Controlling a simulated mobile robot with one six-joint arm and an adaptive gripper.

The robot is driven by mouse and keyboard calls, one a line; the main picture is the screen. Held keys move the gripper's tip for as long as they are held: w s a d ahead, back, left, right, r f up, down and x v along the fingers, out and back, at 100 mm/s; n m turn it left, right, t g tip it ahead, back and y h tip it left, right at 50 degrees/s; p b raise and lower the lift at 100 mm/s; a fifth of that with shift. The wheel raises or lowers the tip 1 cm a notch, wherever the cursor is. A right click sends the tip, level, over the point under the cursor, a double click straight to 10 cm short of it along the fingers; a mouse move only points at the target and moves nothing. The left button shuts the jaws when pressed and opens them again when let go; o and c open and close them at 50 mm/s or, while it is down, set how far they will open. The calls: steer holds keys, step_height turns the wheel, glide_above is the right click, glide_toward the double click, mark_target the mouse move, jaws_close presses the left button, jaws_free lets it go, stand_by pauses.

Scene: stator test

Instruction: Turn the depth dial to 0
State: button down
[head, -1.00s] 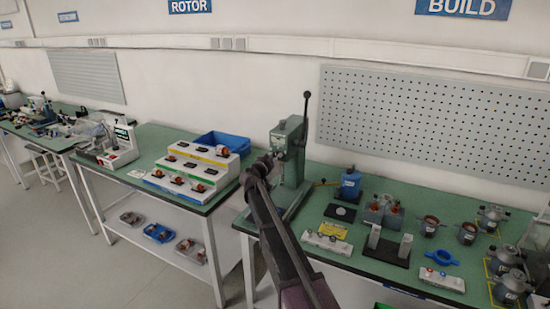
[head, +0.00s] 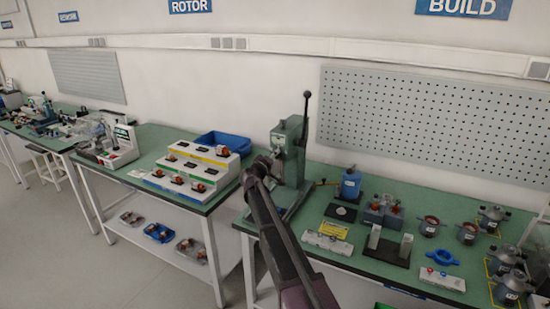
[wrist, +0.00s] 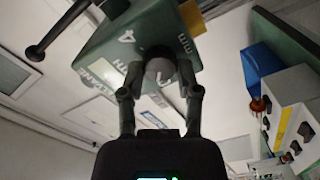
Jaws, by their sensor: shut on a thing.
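The green press (head: 291,145) stands at the left end of the right workbench, with its black lever (head: 306,110) pointing up. In the wrist view its green head (wrist: 130,40) fills the upper middle and bears a white "4", "mm" and partly hidden lettering. The depth dial (wrist: 160,69) is a dark grey round knob on that face with a light mark on it. My gripper (wrist: 160,82) has one finger on each side of the dial and is shut on it. In the head view my gripper (head: 262,167) is at the press's left front, and my arm hides the dial.
A stepped white display rack (head: 200,165) and a blue bin (head: 222,143) stand on the table to the left. Right of the press are a blue canister (head: 350,184), a black plate with two upright blocks (head: 389,247) and several grey motor housings. A pegboard hangs behind.

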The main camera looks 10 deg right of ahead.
steer(key=shift+d+n, duration=0.1)
steer(key=shift+n, duration=0.8)
steer(key=shift+c, duration=1.5)
jaws_free()
steer(key=v, duration=1.2)
